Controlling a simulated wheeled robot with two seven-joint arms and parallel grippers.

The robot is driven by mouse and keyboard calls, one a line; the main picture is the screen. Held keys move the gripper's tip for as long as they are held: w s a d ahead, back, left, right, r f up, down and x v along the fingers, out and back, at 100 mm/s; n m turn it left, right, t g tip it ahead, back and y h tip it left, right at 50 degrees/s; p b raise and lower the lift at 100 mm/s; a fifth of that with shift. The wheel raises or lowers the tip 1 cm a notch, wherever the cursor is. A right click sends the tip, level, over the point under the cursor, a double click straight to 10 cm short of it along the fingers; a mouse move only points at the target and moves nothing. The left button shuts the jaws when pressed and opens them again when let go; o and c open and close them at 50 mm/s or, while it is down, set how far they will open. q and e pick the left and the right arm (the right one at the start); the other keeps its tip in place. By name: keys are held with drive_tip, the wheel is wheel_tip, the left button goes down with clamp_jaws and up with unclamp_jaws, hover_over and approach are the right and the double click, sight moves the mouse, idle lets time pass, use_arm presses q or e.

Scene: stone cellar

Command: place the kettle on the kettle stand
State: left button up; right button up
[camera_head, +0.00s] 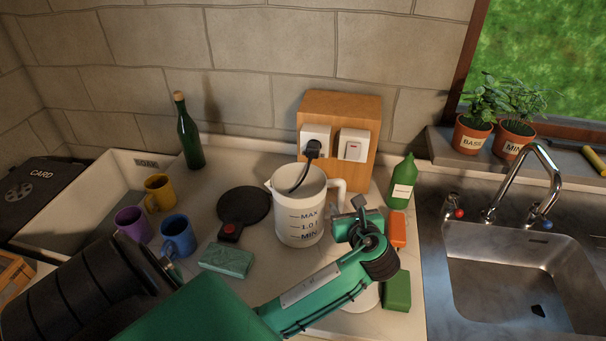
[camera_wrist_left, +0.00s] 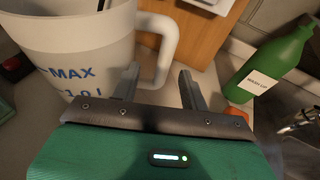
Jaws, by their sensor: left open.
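The kettle (camera_head: 301,222) is a white jug with MAX and MIN marks, standing upright on the counter. Its handle (camera_head: 336,190) points right; in the left wrist view the kettle (camera_wrist_left: 75,45) fills the upper left. The kettle stand (camera_head: 244,205), a round black plate with a red switch, lies bare on the counter just left of the kettle. My left gripper (camera_head: 360,218) is open beside the kettle's right side. In the left wrist view its fingers (camera_wrist_left: 160,88) straddle the lower part of the handle (camera_wrist_left: 167,45); contact cannot be told. My right gripper is not in view.
A wooden block with sockets (camera_head: 342,103) stands behind the kettle, a black plug and cord in front. A green bottle (camera_head: 402,182), orange item (camera_head: 397,229) and green block (camera_head: 397,291) are right. Mugs (camera_head: 178,235) and a sponge (camera_head: 227,260) are left. The sink (camera_head: 512,275) is far right.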

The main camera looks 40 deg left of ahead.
sight(343, 197)
use_arm(q)
drive_tip(key=shift+x, duration=0.8)
drive_tip(key=shift+w+a+r, duration=0.1)
drive_tip(key=shift+w+a, duration=0.05)
drive_tip(key=shift+w, duration=0.05)
drive_tip(key=p+x, duration=0.1)
drive_tip(key=x, duration=0.3)
drive_tip(key=shift+w+a+p, duration=0.1)
drive_tip(key=shift+w+p, duration=0.25)
drive_tip(key=shift+w, duration=0.05)
clamp_jaws()
idle(0.5)
